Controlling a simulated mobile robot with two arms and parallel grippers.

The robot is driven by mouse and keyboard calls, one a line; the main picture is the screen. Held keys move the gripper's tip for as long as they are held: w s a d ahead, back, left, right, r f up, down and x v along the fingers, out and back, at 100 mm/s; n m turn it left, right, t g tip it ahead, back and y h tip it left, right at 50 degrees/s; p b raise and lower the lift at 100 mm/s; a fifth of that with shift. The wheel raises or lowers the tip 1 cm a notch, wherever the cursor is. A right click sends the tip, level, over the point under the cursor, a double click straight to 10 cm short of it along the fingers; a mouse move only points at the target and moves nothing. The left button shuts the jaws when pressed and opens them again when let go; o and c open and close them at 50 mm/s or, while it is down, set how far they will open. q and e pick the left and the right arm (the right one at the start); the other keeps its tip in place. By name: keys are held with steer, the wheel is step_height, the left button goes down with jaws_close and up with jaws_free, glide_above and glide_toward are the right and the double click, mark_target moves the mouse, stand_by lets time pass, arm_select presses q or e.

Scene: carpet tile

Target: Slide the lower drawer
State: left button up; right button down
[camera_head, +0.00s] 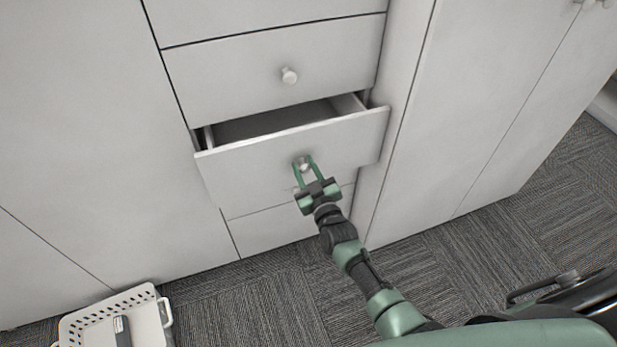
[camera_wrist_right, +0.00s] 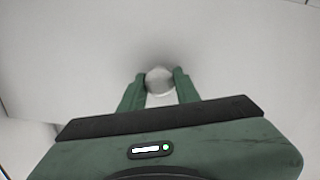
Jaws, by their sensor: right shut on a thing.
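The open drawer (camera_head: 235,168) is white and sits below another drawer, with one more front beneath it. It stands part way out of the cabinet, and its dark inside shows as empty where visible. My right gripper (camera_head: 303,163) is shut on the drawer's round knob (camera_head: 304,164), with a green finger on each side. In the right wrist view the pale knob (camera_wrist_right: 159,80) sits between the two fingertips, against the white drawer front (camera_wrist_right: 230,60). My left gripper is not in view.
A closed drawer with a knob (camera_head: 289,75) is above, and a closed lower front (camera_head: 268,229) is below. Tall white cabinet doors (camera_head: 480,100) flank the drawers. A white perforated basket (camera_head: 107,305) holding a dark-grey item stands on the grey carpet at lower left. Carpet (camera_head: 260,300) in front is clear.

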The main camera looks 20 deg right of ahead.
stand_by(0.3)
steer(key=c, duration=1)
jaws_free()
steer(key=shift+c, duration=0.2)
steer(key=s, duration=0.7)
steer(key=shift+s+d, duration=0.15)
steer(key=shift+s, duration=0.2)
steer(key=shift+f, duration=0.1)
